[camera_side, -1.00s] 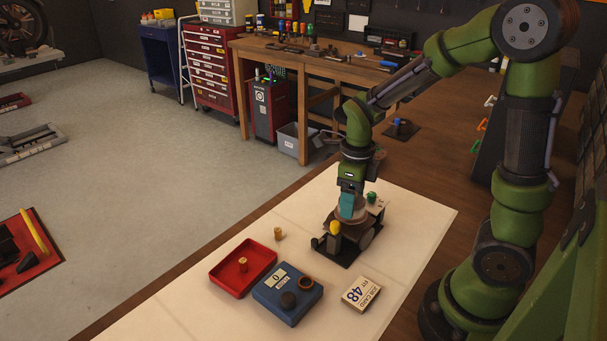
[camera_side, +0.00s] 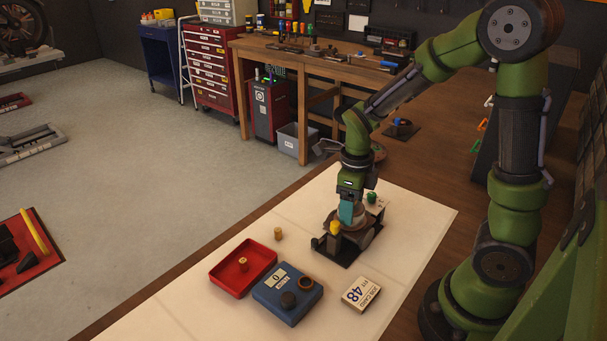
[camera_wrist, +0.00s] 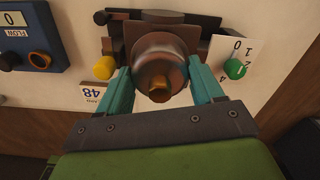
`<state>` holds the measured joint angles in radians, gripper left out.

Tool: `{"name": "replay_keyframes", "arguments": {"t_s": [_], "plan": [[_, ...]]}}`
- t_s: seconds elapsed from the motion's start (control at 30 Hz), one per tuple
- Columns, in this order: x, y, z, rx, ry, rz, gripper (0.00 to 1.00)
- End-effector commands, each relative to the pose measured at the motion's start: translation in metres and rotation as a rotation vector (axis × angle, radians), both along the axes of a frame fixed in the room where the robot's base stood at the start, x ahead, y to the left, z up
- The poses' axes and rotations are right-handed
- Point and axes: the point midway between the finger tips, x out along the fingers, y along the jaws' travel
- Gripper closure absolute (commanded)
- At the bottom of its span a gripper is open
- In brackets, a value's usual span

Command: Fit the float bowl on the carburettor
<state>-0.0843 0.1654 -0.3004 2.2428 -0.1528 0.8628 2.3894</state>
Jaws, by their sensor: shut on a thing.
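The float bowl (camera_wrist: 160,60), a rounded brownish metal cup with a brass plug, is between the teal fingers of my gripper (camera_wrist: 159,76) in the wrist view. My gripper (camera_side: 347,213) is shut on it and points down over the fixture in the side view. The carburettor (camera_wrist: 134,32) shows as a brown squarish body directly behind the bowl, in a dark fixture. In the side view the bowl (camera_side: 358,211) sits low, right over the carburettor. Whether the two touch or are seated is hidden by the fingers and the bowl.
A yellow knob (camera_side: 335,226) and a green knob (camera_side: 371,197) with a numbered card flank the fixture. A red tray (camera_side: 225,285), a blue flow box (camera_side: 264,297), a job card (camera_side: 361,294) and a brass piece (camera_side: 278,234) lie nearby on the pale mat.

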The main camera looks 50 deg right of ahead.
Motion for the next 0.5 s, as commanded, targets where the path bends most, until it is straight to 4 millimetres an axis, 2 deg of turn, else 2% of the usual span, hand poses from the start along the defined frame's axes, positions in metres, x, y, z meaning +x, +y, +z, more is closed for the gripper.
{"name": "replay_keyframes", "arguments": {"t_s": [0.2, 0.23, 0.4, 0.5], "plan": [[0.0000, -0.0001, -0.0010, 0.000, 0.000, -0.001, 0.66], [0.0000, -0.0001, -0.0010, 0.000, -0.001, -0.001, 0.29], [0.0001, 0.0000, -0.0009, 0.000, -0.001, 0.000, 0.04], [0.0000, 0.0007, -0.0010, 0.001, 0.000, 0.000, 0.04]]}}
